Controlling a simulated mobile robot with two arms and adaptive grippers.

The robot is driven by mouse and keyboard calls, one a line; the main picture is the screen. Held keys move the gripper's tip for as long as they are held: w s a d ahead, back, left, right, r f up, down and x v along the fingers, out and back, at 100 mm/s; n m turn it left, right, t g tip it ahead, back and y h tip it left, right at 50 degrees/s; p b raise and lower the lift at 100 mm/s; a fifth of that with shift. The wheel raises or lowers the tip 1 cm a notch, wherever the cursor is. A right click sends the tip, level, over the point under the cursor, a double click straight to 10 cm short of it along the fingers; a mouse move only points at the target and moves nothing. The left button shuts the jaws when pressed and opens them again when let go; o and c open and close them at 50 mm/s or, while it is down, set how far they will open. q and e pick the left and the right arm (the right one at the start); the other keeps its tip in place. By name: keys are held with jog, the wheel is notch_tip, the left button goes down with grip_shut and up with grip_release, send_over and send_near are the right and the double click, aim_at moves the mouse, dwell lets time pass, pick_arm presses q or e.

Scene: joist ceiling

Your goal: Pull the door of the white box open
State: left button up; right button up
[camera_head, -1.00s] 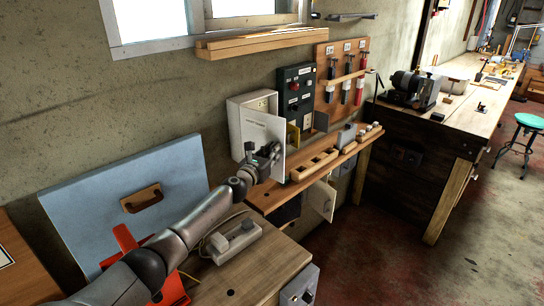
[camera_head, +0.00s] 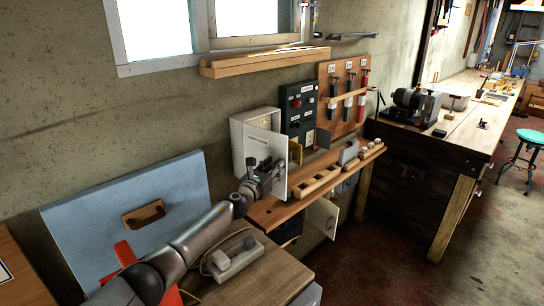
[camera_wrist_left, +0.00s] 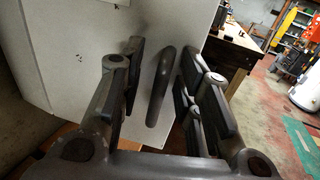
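The white box (camera_head: 237,140) is mounted on the wall near the middle of the head view. Its door (camera_head: 257,143) stands ajar, with its right edge swung out from the box; part of the inside shows above it. My left gripper (camera_head: 274,173) is at the right part of the door's front. In the left wrist view, the grey bar handle (camera_wrist_left: 160,88) on the door (camera_wrist_left: 85,60) lies between the two fingers of my left gripper (camera_wrist_left: 158,85). The fingers stand apart, with gaps visible beside the handle. My right gripper is not in view.
A dark control panel (camera_head: 298,100) and a tool board (camera_head: 334,75) hang right of the box. A wooden shelf (camera_head: 262,214) with blocks runs below the door. A blue panel (camera_head: 90,217) leans at the left. A power strip (camera_head: 237,258) lies on the bench (camera_head: 265,281).

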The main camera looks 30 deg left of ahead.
aim_at(277, 137)
pick_arm(q)
jog(key=shift+s+a+r, duration=0.1)
jog(key=shift+r, duration=2.25)
jog(key=shift+a+r, duration=0.1)
jog(key=shift+r, duration=2.25)
